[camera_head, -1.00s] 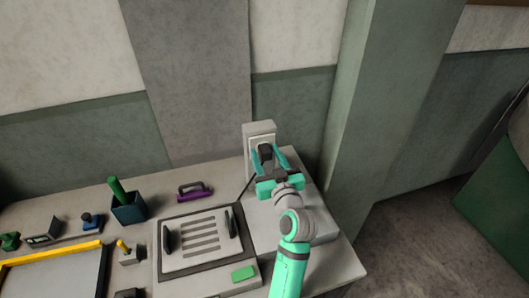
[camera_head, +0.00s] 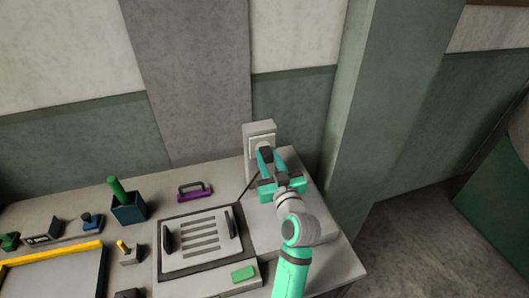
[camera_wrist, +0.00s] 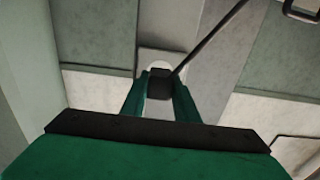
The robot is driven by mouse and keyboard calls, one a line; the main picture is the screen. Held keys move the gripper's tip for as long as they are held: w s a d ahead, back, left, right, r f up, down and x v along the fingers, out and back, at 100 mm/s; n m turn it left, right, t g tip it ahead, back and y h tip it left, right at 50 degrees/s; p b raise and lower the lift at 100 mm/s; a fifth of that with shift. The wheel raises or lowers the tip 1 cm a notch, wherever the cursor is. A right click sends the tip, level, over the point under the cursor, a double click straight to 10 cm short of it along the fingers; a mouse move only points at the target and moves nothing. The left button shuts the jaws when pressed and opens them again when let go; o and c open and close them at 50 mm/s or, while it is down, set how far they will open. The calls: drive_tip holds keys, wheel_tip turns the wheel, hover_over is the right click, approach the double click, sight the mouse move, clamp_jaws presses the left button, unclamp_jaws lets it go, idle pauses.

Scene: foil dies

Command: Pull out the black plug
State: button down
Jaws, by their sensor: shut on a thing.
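The black plug (camera_wrist: 160,84) sits between the two green fingers of my gripper (camera_wrist: 160,78) in the wrist view, with its dark cord (camera_wrist: 208,38) running to the upper right. In the head view my gripper (camera_head: 267,155) is shut on the plug, which the fingers mostly hide. The pale wall socket (camera_head: 260,131) stands just behind the fingertips, at the back of the bench. The socket's light face (camera_wrist: 160,59) shows behind the plug in the wrist view. I cannot tell exactly how wide the gap between plug and socket is.
A slotted grey device (camera_head: 200,240) with a green button (camera_head: 243,273) stands left of my arm. The cord passes behind it. A green-grey pillar (camera_head: 370,120) rises on the right.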

sight(269, 160)
drive_tip(key=shift+v, duration=2.35)
